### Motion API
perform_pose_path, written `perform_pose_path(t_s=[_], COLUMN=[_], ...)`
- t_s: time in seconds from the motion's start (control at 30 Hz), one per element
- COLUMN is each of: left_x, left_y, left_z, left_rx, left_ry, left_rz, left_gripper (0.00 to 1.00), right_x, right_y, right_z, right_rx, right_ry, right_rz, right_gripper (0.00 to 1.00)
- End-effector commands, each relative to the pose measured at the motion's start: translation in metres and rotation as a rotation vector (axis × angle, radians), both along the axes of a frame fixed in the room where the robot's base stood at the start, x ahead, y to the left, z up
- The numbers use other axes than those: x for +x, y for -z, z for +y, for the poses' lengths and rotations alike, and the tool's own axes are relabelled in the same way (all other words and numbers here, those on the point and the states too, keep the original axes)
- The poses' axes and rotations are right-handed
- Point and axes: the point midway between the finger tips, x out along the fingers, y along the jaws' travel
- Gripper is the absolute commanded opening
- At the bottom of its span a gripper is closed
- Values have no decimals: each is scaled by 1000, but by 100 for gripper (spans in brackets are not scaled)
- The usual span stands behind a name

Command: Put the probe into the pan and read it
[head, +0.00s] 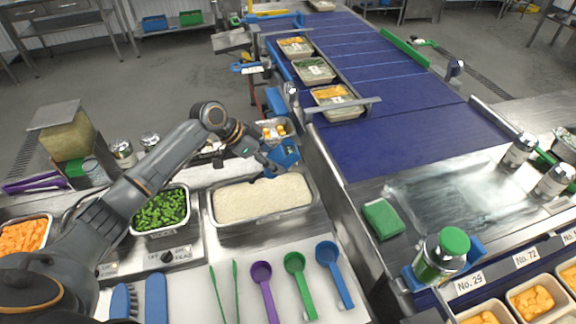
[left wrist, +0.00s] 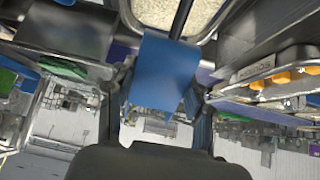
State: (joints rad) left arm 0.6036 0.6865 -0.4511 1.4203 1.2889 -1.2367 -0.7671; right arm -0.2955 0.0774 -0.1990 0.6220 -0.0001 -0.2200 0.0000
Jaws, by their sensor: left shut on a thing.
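The pan (head: 212,207) of white rice (head: 262,198) sits in the counter, below and in front of my left gripper (head: 271,163). That gripper is at the pan's far edge, shut on the blue probe (left wrist: 165,75). The blue handle also shows in the head view (head: 286,154). In the left wrist view, a thin dark rod runs from the handle toward the rice. I cannot tell whether its tip touches the rice. No reading is visible on the probe. My right gripper is not in view.
A pan of green vegetables (head: 160,208) stands left of the rice. Purple (head: 262,280), green (head: 296,275) and blue (head: 331,262) scoops lie in front. The blue conveyor (head: 390,130) with filled trays runs at the right. A green sponge (head: 383,219) lies right of the rice.

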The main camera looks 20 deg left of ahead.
Motion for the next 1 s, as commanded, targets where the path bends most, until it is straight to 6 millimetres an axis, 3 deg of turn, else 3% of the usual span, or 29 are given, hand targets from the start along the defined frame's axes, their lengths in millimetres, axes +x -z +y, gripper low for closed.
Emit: perform_pose_path(t_s=[0.27,1.0], left_x=[0,0], left_y=[15,87], left_z=[1,0], left_rx=[-2,-1], left_ry=[-2,-1], left_rz=[-1,-1], left_gripper=[21,21], right_x=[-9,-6], right_y=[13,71], right_z=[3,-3], right_rx=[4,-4], right_ry=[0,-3], right_rz=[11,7], right_gripper=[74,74])
